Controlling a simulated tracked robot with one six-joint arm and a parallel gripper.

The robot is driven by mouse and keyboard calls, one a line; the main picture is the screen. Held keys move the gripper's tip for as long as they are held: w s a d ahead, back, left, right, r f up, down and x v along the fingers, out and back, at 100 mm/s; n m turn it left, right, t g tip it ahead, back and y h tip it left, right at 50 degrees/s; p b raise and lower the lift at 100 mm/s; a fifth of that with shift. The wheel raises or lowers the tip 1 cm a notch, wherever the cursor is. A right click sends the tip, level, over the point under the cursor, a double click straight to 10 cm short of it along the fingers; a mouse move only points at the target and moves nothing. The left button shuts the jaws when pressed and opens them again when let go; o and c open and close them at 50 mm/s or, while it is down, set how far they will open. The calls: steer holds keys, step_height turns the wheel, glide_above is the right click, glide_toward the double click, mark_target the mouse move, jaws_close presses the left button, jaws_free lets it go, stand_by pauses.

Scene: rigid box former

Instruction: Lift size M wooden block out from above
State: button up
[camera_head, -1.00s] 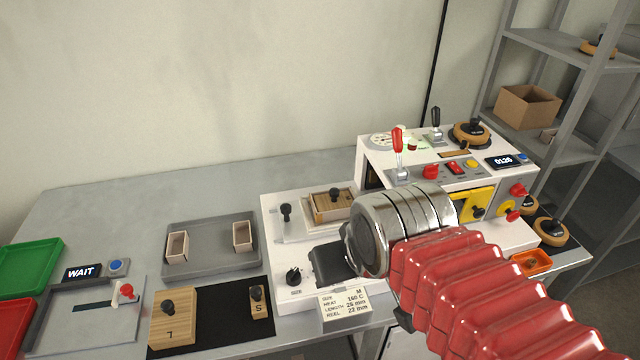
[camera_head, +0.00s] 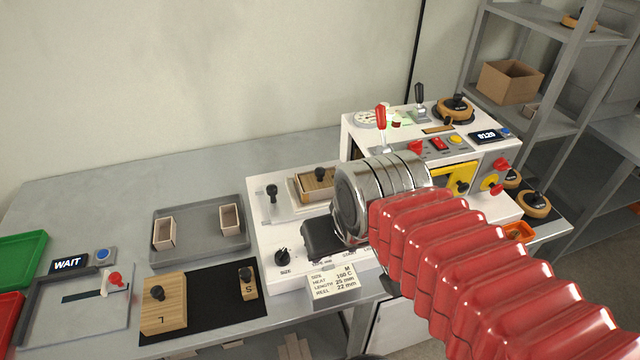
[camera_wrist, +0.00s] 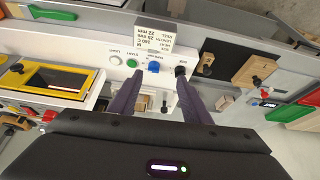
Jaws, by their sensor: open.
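The size M wooden block (camera_head: 316,187), with a black knob on top, sits in a pale box frame on the white former (camera_head: 272,236). No letter shows on it; a card on the former's front reads size M. My gripper (camera_wrist: 160,76) is open, its two dark purple fingers apart in the wrist view. In the head view its black body is in front of the block, to the right and nearer the camera, and the fingertips are hidden. In the wrist view a small part of the work area shows between the fingers; I cannot tell contact with the block.
Blocks L (camera_head: 165,308) and S (camera_head: 248,287) stand on a black mat (camera_head: 212,318). A grey tray (camera_head: 198,256) holds two small box frames. A white machine (camera_head: 350,134) with levers stands behind my arm. A card (camera_head: 332,282) hangs at the former's front.

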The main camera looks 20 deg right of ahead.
steer(key=w+d+f+m+g, duration=0.1)
steer(key=w+d+g, duration=0.1)
steer(key=w+d, duration=0.6)
steer(key=n+y, duration=0.3)
steer(key=n, duration=0.6)
glide_toward(320, 169)
steer(key=v, duration=0.3)
steer(key=shift+s+d+r+n, duration=0.15)
steer(key=shift+s+n, duration=0.1)
steer(key=shift+n, duration=0.15)
steer(key=shift+t, duration=0.3)
steer(key=shift+x, duration=4.3)
steer(key=shift+x, duration=2.65)
steer(key=shift+s, duration=0.1)
